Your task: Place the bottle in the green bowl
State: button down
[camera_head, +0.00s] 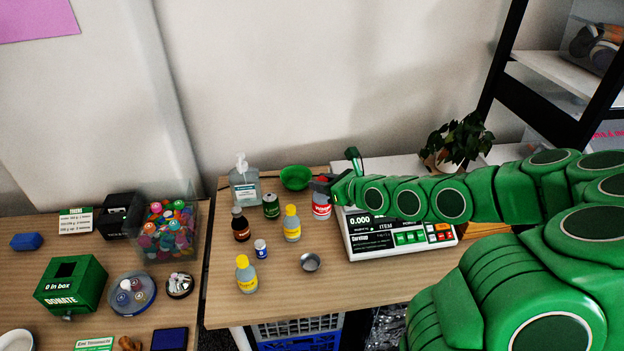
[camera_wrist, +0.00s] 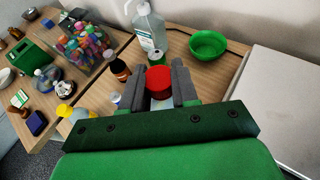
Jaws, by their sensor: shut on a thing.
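My gripper (camera_head: 325,184) is shut on a bottle with a red cap (camera_wrist: 159,80), holding it near the top. In the head view this bottle (camera_head: 321,208) shows a red and white body below my fingers. I cannot tell whether its base touches the table. The green bowl (camera_head: 296,177) stands behind and left of the held bottle, near the back edge of the table. In the wrist view the bowl (camera_wrist: 208,46) is beyond my fingers to the right, and its visible inside looks empty.
A clear pump bottle (camera_head: 245,188), a green can (camera_head: 271,206), a brown bottle (camera_head: 240,225) and yellow bottles (camera_head: 292,225) stand left of my gripper. A small metal bowl (camera_head: 310,262) is in front. A scale (camera_head: 385,240) stands right.

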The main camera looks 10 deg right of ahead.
jog(key=shift+r, duration=2.8)
jog(key=w+d, duration=0.7)
jog(key=w, duration=0.5)
jog(key=w+a+n+g+y, duration=0.2)
jog(key=a+n+g+y, duration=0.25)
jog(key=a, duration=0.65)
jog(key=w+f, duration=1.3)
jog(key=f, duration=0.2)
jog(key=shift+w+a+h, duration=0.2)
jog(key=shift+w+h, duration=0.05)
jog(key=shift+h, duration=0.2)
